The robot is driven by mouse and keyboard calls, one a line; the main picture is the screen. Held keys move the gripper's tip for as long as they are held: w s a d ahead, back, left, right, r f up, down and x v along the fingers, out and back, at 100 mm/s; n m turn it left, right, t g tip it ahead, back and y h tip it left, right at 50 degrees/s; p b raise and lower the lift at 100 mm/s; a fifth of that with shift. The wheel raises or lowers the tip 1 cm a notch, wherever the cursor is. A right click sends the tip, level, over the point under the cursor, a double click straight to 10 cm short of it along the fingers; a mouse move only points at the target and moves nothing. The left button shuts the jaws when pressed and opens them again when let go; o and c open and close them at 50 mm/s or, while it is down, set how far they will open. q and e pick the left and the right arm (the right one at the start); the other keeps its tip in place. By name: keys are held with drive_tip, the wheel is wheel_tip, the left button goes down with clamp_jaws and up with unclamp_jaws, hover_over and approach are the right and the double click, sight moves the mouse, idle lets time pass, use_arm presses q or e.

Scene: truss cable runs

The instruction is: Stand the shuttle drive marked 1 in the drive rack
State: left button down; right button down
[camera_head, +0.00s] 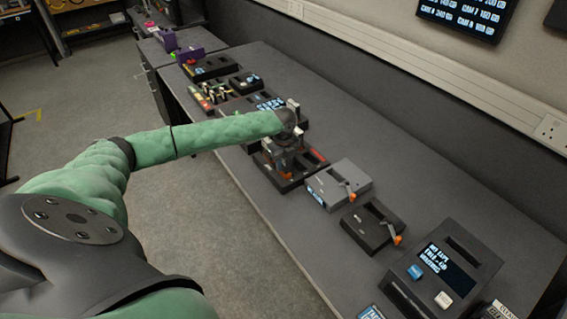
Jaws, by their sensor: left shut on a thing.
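My left arm comes in from the left and ends over the middle of the bench. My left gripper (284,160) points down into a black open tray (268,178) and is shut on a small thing. That thing is mostly hidden by the fingers; an orange-brown patch (287,173) shows at the fingertips. I cannot tell if it is the shuttle drive, and no mark 1 is readable. A red piece (308,156) lies at the tray's right part. I cannot tell which unit is the drive rack. My right gripper is not in view.
A grey box with a lever (335,183), a black box with a lever (370,224) and a console with a lit screen (445,268) stand to the right. A rack of coloured pieces (208,97) stands to the left. The bench strip along the wall (400,160) is clear.

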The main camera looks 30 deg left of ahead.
use_arm(q)
drive_tip(key=shift+f, duration=0.6)
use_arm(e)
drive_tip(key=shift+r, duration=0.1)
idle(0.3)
use_arm(q)
drive_tip(key=c, duration=0.8)
unclamp_jaws()
drive_tip(key=shift+o, duration=0.2)
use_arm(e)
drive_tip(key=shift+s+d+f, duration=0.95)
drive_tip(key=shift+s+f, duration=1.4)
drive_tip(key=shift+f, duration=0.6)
use_arm(q)
drive_tip(key=shift+r+p, duration=1.2)
drive_tip(key=shift+r, duration=0.2)
drive_tip(key=shift+r+p, duration=0.85)
drive_tip(key=shift+r, duration=0.2)
drive_tip(key=shift+r+p, duration=1.05)
drive_tip(key=shift+r, duration=0.25)
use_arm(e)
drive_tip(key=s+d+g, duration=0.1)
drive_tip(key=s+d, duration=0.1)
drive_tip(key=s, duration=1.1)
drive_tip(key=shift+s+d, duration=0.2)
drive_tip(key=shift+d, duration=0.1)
